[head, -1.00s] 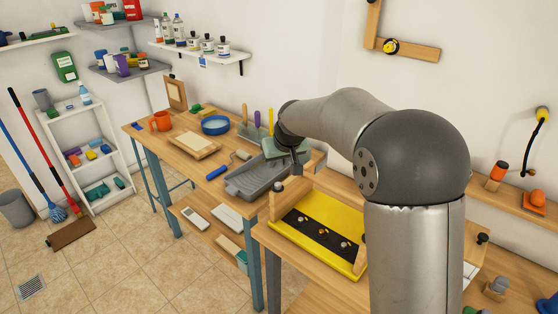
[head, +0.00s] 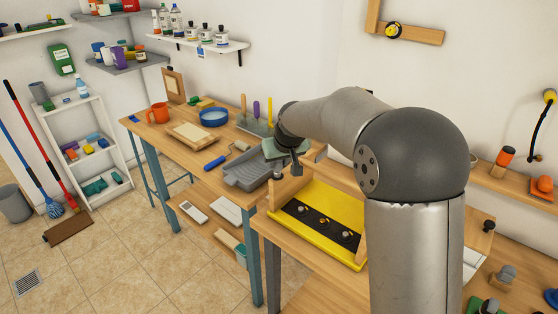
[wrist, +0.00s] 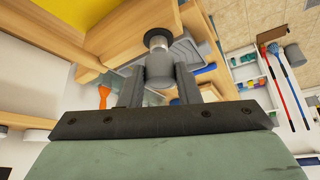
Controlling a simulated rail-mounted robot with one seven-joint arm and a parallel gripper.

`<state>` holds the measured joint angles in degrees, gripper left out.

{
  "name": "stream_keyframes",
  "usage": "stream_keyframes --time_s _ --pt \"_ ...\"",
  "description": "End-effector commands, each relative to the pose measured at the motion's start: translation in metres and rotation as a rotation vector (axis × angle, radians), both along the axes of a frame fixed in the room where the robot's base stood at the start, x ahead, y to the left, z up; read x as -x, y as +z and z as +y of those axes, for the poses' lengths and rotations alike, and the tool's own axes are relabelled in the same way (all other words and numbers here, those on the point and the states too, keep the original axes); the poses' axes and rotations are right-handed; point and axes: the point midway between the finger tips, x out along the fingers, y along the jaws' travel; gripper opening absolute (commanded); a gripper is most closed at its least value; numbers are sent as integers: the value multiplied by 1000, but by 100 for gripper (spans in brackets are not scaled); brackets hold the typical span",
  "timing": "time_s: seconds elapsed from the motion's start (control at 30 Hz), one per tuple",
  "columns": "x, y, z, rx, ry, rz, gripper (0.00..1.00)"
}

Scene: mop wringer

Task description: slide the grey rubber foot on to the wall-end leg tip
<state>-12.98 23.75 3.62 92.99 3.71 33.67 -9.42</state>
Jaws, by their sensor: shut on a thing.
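My gripper (wrist: 160,88) is shut on a grey cylinder, the grey rubber foot (wrist: 160,72), with one dark finger on each side of it. In the wrist view a pale metal tip with a black collar (wrist: 157,37) shows right beyond the foot, roughly in line with it. I cannot tell whether the two touch or whether the foot is around the tip. My arm hides part of that frame.
A grey tray (head: 250,171) lies on the bench (head: 160,137) left of my gripper, with a blue bowl (head: 214,117) and an orange mug (head: 158,112) farther off. The tiled floor (head: 120,255) at left is mostly clear.

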Motion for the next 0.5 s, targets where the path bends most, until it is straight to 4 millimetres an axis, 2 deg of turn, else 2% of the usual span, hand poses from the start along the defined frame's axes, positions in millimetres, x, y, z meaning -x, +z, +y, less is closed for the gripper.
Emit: stream_keyframes --time_s 0.5 --pt "0 -14 0 0 0 1 8"
